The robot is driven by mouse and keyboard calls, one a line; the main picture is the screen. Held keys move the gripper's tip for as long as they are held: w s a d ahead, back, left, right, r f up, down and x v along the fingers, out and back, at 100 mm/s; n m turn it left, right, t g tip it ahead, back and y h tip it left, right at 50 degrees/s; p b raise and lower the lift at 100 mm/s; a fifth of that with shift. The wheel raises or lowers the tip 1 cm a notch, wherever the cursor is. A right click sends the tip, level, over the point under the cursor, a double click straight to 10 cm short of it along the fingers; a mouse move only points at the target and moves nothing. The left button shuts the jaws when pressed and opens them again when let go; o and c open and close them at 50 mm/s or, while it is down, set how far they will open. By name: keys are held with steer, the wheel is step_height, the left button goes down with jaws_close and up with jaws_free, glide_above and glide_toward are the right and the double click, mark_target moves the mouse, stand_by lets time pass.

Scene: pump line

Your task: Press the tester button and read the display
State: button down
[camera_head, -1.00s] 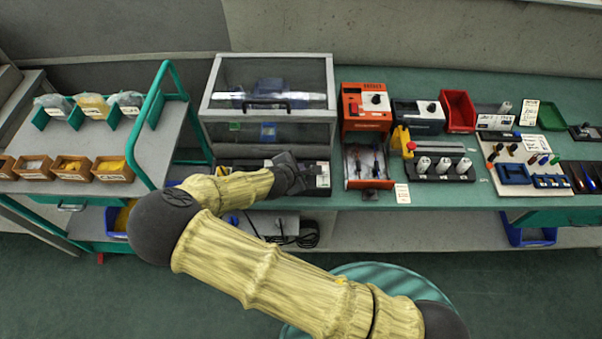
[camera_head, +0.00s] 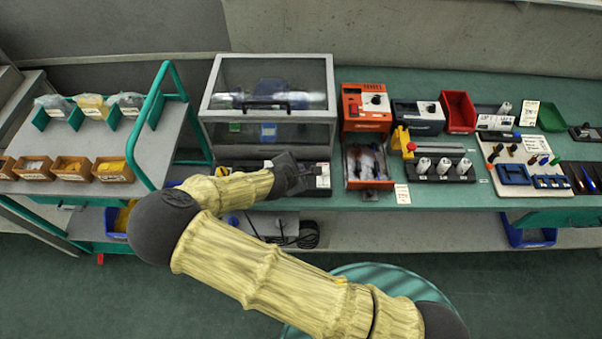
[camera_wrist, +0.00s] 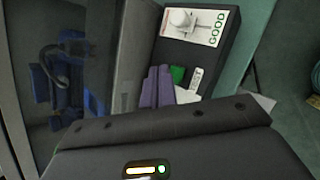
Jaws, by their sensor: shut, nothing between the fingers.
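The tester is a dark box on the bench; its right end shows beside my gripper (camera_head: 290,175) in the head view (camera_head: 322,178). In the wrist view its dark face (camera_wrist: 228,55) carries a white panel (camera_wrist: 198,24) with a grey rounded shape and the green word GOOD. A green button-like block (camera_wrist: 177,74) and a white label (camera_wrist: 196,78) sit below the panel. My gripper's two purple-grey fingers (camera_wrist: 157,88) are shut together, empty, right next to the green block. I cannot tell whether they touch it.
A clear-lidded case (camera_head: 268,100) with blue parts stands right behind my gripper. An orange unit (camera_head: 366,106) with an open tray (camera_head: 350,178) stands to the right, with a yellow fixture (camera_head: 400,140) beyond. A trolley with brown bins (camera_head: 72,168) stands at left.

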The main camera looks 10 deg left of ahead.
stand_by(0.7)
steer(key=shift+f, duration=0.4)
steer(key=shift+f+b, duration=0.45)
stand_by(0.9)
steer(key=shift+r+p, duration=0.75)
steer(key=shift+r, duration=0.15)
step_height(320, 180, up, 5)
steer(key=p, duration=0.4)
stand_by(0.8)
